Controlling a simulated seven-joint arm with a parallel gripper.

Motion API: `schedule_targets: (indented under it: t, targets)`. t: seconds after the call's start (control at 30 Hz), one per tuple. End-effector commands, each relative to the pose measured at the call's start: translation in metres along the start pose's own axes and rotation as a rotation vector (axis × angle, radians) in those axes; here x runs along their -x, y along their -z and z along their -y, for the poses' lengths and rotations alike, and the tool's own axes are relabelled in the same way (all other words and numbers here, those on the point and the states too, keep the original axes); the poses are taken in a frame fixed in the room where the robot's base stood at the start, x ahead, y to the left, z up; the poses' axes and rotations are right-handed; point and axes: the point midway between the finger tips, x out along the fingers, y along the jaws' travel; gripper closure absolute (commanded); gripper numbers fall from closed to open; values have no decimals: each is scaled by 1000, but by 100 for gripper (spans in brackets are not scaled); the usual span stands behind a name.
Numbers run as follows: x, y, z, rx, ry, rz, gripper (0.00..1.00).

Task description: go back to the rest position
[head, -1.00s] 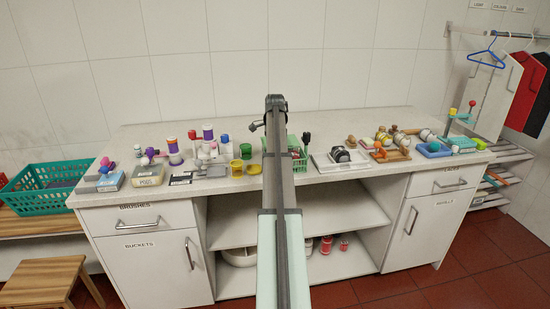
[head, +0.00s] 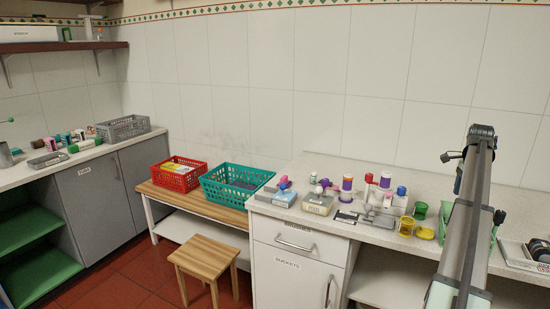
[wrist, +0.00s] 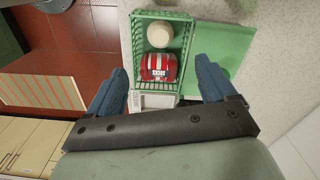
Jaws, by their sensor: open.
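My gripper (wrist: 160,82) shows in the wrist view with its two blue fingers wide apart and nothing between them. Past the fingertips is a green basket (wrist: 136,50) holding a red-and-white striped item (wrist: 158,68) and a cream round item (wrist: 160,37); the fingers appear apart from them. In the head view my arm stretches forward over the right part of the counter (head: 290,205), and I cannot make out the fingers there. The arm partly hides the green basket (head: 446,220).
A teal basket (head: 236,186) and red basket (head: 178,172) sit on a wooden bench, with a stool (head: 205,260) in front. Red floor (head: 140,285) is open at the lower left.

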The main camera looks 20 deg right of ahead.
Motion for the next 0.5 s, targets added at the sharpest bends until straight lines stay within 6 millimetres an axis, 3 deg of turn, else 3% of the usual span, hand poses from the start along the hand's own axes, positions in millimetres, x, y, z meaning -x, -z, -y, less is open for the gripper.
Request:
schedule_targets:
  t: [0.13, 0.27, 0.4, 0.5]
  targets:
    - [-14, -15, -23, -23, -7, 3, 16]
    - [-43, -45, -67, -69, -23, 9, 16]
    - [-97, -94, -112, -78, -57, 20, 16]
    - [-136, -124, -120, -25, -81, 27, 16]
